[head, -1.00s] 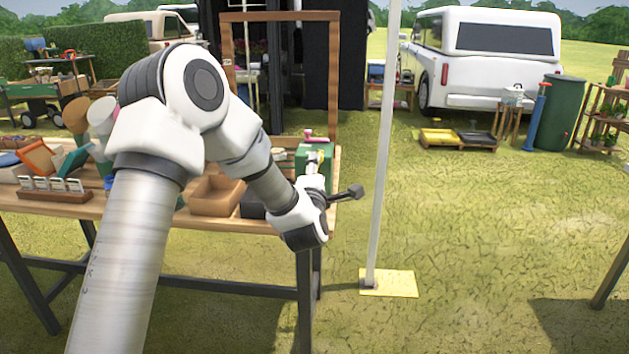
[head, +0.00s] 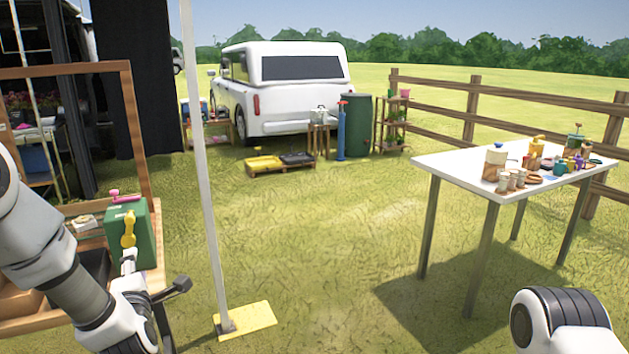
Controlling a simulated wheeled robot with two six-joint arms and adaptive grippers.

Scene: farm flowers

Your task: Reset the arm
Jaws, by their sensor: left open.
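My left arm (head: 50,250) comes in from the left edge over the end of the wooden table. My left gripper (head: 155,282) is open, with its fingers spread. One finger lies in front of a green box (head: 145,240) with a yellow part on its side. I see nothing held, though the inside of the jaws is partly hidden. A white and black part of my right arm (head: 560,320) shows at the bottom right; its gripper is out of the picture.
A grey pole (head: 205,180) stands on a yellow base plate (head: 250,320) right of my left gripper. A white table (head: 455,165) with pots and tools stands at the right. Grass between them is clear. A white vehicle (head: 270,95) is parked at the back.

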